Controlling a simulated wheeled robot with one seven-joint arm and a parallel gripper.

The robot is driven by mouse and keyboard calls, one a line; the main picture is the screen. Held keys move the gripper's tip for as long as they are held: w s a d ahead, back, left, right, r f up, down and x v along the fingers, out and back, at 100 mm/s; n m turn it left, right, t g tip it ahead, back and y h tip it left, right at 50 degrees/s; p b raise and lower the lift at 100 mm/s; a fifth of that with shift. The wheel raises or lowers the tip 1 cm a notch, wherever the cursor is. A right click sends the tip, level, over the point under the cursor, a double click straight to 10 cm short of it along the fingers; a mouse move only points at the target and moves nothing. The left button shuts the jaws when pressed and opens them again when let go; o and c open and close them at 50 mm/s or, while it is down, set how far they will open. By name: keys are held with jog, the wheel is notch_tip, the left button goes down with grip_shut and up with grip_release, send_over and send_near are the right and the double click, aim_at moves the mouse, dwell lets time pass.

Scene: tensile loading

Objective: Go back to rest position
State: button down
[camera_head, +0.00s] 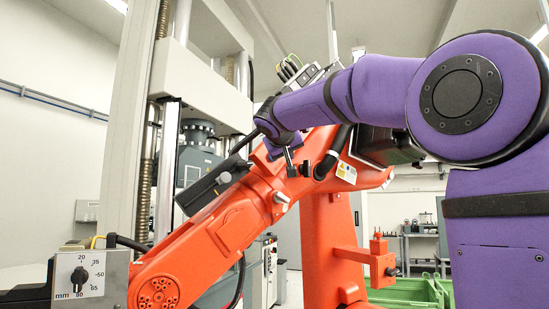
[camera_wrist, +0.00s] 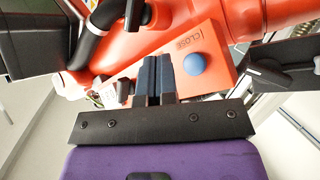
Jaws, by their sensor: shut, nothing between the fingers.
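My gripper (camera_wrist: 156,62) shows in the wrist view with its two dark blue-black fingers close together, shut and empty. An orange panel (camera_wrist: 212,43) marked "CLOSE", with a round blue button (camera_wrist: 194,64), lies beyond the fingertips and to their right. I cannot tell whether the fingers touch anything there. In the head view my purple arm reaches in from the right, and its wrist end is in front of the orange machine arm (camera_head: 222,232). My fingers are hard to make out in that view.
A tall testing machine with a pale column (camera_head: 128,135) and threaded rods stands at the left. A dial box (camera_head: 91,289) is at the lower left. An orange post (camera_head: 323,245) stands in the middle. Green crates (camera_head: 410,296) and a shelf (camera_head: 424,238) are at the lower right.

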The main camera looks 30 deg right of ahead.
jog(key=shift+s, duration=0.35)
dwell(0.3)
jog(key=s+a+f+n+g+y, duration=0.1)
jog(key=s+a+f+y, duration=0.2)
jog(key=s+f, duration=0.7)
jog(key=s+a+f+n+g+y, duration=0.1)
jog(key=s+a+f+g+y, duration=0.1)
jog(key=s+a+f+y, duration=0.2)
jog(key=s+a+f+n+g+y, duration=0.1)
jog(key=s+a+f, duration=0.7)
jog(key=s+f, duration=1)
notch_tip(320, 180, down, 4)
jog(key=shift+r+n+g+y, duration=0.25)
jog(key=shift+g+y, duration=0.35)
jog(key=shift+y, duration=0.6)
